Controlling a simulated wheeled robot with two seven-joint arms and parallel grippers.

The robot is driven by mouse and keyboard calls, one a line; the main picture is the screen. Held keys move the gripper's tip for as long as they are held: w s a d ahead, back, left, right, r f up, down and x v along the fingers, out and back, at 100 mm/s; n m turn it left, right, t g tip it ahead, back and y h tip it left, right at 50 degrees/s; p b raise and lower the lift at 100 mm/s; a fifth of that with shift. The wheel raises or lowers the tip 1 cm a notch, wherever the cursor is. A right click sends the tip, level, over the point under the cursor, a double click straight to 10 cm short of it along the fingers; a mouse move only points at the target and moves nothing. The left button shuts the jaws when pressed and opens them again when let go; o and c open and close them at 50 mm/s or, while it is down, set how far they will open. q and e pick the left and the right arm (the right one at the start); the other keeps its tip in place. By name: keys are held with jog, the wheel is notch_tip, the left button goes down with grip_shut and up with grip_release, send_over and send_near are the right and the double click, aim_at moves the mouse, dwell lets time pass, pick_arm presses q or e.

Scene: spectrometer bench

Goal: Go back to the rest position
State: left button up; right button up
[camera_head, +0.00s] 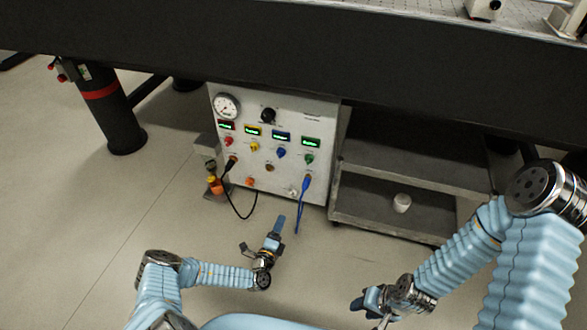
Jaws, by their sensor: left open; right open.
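My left gripper (263,241) is low in front of the control box, above the floor, with its jaws apart and nothing between them. One of its blue fingers points up toward the box. My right gripper (366,305) is at the bottom of the view, right of the middle, open and empty as far as I can see. My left arm is bent in from the lower left, and my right arm comes down from the right edge. Neither gripper appears to touch anything.
The white control box (240,102) carries a gauge, coloured displays and knobs. A black cable (240,212) and a blue cable (301,205) hang from its front. The dark bench (290,55) overhangs both. Open floor (90,215) lies left.

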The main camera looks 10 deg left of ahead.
pick_arm(q)
jog(key=s+d+r+m+g+h, duration=0.2)
jog(key=d+m+h, duration=0.3)
jog(key=d, duration=0.1)
jog(key=s+d+r+m+g+h, duration=0.1)
jog(key=s+d+r+m+h, duration=0.1)
jog(key=d+r+m+h, duration=0.25)
jog(key=s+d+m+g+h, duration=0.4)
jog(key=s+d+m+g, duration=0.5)
jog(key=s+m+g, duration=0.3)
jog(key=s+a+f+m+g+y, duration=0.1)
jog(key=s+a+m+g+y, duration=0.15)
jog(key=s+m, duration=0.4)
jog(key=s+a+m+g+y, duration=0.25)
jog(key=s+m+g, duration=0.2)
jog(key=m, duration=0.35)
jog(key=w+a+r+m+t+y, duration=0.1)
jog(key=a+r+m+t+y, duration=0.3)
jog(key=m, duration=0.8)
jog(key=a+r+y, duration=0.1)
jog(key=a+y, duration=0.1)
jog(key=a, duration=0.1)
jog(key=shift+w+a+m+t+p, duration=0.15)
jog(key=shift+a+m+t+p, duration=0.15)
jog(key=shift+t, duration=0.1)
